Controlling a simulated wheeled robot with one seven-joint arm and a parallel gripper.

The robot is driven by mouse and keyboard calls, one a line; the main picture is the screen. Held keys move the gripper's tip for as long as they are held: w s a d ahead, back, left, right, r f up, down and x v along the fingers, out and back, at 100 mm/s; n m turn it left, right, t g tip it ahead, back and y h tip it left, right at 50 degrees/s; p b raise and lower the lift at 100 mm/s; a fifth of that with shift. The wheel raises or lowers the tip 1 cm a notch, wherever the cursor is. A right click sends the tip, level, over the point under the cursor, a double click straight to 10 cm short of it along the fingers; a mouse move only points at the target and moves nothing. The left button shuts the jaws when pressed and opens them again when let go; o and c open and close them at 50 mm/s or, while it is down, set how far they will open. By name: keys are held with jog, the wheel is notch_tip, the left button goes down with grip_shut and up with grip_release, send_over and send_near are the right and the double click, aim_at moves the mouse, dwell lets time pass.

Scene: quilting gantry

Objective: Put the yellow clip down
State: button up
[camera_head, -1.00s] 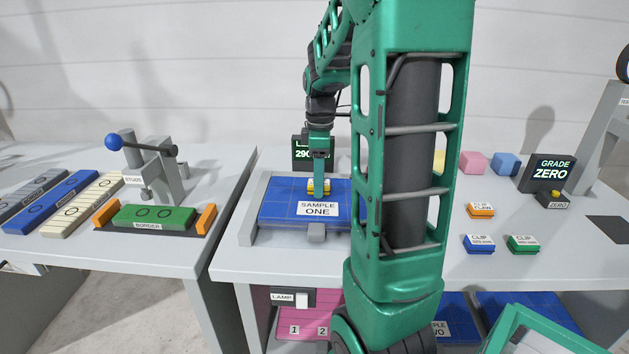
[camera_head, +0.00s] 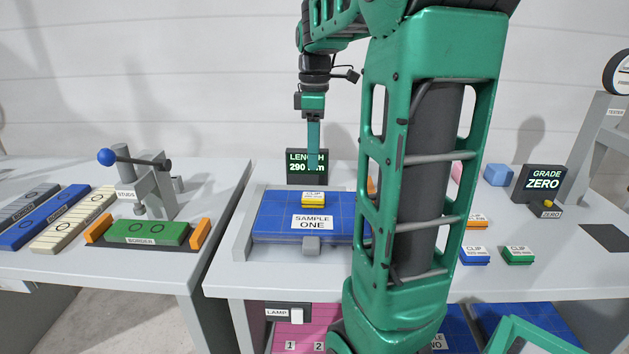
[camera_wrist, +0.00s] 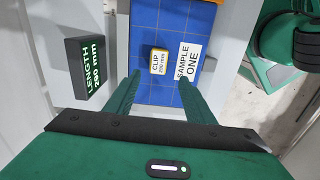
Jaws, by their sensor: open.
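The yellow clip (camera_head: 313,198) lies on the blue sample one block (camera_head: 270,220), just behind its white label. In the wrist view the yellow clip (camera_wrist: 159,61) sits on the blue gridded surface, ahead of and between my fingers, touching neither. My gripper (camera_head: 313,165) is above and behind the clip in the head view, apart from it. In the wrist view my gripper (camera_wrist: 160,85) shows its two green fingers spread wide with nothing between them.
The length display (camera_head: 307,167) reading 290 mm stands behind the block. A blue clip (camera_head: 475,256) and a green clip (camera_head: 518,255) lie on the table to the right. The green border piece (camera_head: 147,232) sits on the left table. My arm hides the table's middle.

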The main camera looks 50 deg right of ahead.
jog(key=s+a+f+m, duration=0.4)
jog(key=s, duration=0.2)
jog(key=s+a+f+m, duration=0.4)
jog(key=s+m, duration=0.1)
jog(key=s, duration=0.2)
jog(key=s+a+f+m, duration=0.4)
jog(key=s+m, duration=0.1)
jog(key=s, duration=0.1)
jog(key=shift+s+a+f, duration=0.2)
jog(key=shift+a+f, duration=0.05)
jog(key=shift+f, duration=0.15)
jog(key=shift+w, duration=0.1)
